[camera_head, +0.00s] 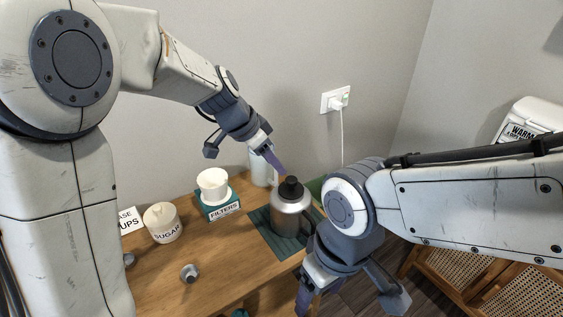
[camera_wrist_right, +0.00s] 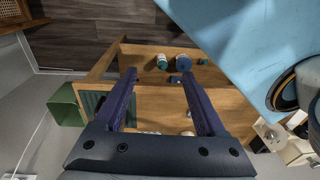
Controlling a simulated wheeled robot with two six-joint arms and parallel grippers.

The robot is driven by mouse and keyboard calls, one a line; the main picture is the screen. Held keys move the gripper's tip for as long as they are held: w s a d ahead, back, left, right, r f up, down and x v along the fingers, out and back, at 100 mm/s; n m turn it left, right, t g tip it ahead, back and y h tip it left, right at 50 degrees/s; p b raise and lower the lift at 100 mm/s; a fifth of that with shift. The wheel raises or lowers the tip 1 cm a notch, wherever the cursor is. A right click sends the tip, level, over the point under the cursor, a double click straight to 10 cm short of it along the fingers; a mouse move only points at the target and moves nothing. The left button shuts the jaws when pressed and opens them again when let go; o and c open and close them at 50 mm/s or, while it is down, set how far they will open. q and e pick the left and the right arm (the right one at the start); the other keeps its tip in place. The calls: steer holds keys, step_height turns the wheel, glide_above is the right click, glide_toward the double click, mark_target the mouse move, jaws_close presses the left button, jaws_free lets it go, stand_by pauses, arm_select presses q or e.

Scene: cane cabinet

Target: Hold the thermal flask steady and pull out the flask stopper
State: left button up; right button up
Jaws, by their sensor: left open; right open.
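The thermal flask (camera_head: 289,214), a grey metal body with a handle on its right side, stands upright on a dark green mat (camera_head: 264,236) on the wooden cabinet top. The black flask stopper (camera_head: 290,188) sits in its top. My left gripper (camera_head: 278,166) is open, just above and behind the stopper; I cannot tell whether it touches it. My right gripper (camera_head: 306,300) is open and empty, in front of and lower right of the flask, apart from it. In the right wrist view its open fingers (camera_wrist_right: 158,78) have nothing between them; I cannot make out the flask there.
A white sugar jar (camera_head: 162,224), a filters box (camera_head: 221,210) with a white cup-like stack, and a small grey item (camera_head: 189,273) stand left of the flask. A pale cylinder (camera_head: 262,168) is behind it. A green bin (camera_wrist_right: 66,106) shows beside the cabinet.

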steer(key=w+a+f+m, duration=0.2)
steer(key=w+m, duration=0.4)
steer(key=w, duration=0.7)
steer(key=m+h, duration=0.1)
steer(key=m, duration=0.4)
glide_above(312, 221)
step_height(312, 221, down, 5)
steer(key=shift+f, duration=0.3)
step_height(312, 221, down, 10)
steer(key=shift+f, duration=0.1)
jaws_close()
